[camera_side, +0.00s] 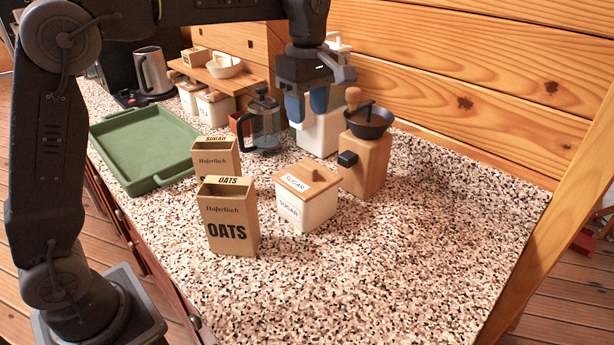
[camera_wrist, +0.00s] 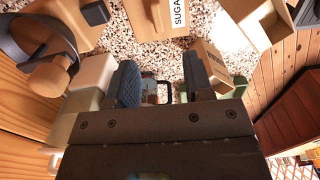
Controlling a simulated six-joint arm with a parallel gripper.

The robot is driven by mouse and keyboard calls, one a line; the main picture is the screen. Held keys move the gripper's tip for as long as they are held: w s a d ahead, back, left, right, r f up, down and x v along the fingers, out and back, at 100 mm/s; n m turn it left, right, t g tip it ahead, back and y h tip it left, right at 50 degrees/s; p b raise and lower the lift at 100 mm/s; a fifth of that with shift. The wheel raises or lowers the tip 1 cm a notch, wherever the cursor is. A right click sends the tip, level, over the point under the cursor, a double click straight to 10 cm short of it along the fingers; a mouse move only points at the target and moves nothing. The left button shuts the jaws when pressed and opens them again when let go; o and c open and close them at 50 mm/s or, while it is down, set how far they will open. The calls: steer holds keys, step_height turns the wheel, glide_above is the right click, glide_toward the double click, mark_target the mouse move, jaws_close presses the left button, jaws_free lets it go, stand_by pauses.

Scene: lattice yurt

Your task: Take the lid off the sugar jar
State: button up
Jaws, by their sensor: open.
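The sugar jar (camera_side: 305,211) is a white square jar with a SUGAR label, standing on the speckled counter. Its wooden lid (camera_side: 322,186), with a small raised wooden knob and its own SUGAR label, sits on top. In the wrist view, part of the lid (camera_wrist: 172,27) shows at the top edge, cut off by the frame. My gripper (camera_side: 307,107) has blue finger pads, is open and empty, and hangs above and behind the jar, apart from it. In the wrist view, the gripper (camera_wrist: 160,82) has a clear gap between its fingers, with the French press beyond.
A coffee grinder (camera_side: 365,165) stands close behind the jar to the right. The OATS box (camera_side: 230,220) and SUGAR box (camera_side: 213,150) stand to its left. A French press (camera_side: 264,125), white canister (camera_side: 320,134) and green tray (camera_side: 140,140) lie farther back. The front right counter is clear.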

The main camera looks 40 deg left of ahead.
glide_above(307, 165)
steer(key=f, duration=0.7)
steer(key=shift+s+d+f, duration=0.2)
steer(key=shift+s+d, duration=0.05)
steer(key=shift+w+a+f, duration=0.15)
steer(key=shift+f, duration=1.15)
steer(key=shift+w+a+f, duration=0.15)
steer(key=shift+f, duration=1.1)
jaws_close()
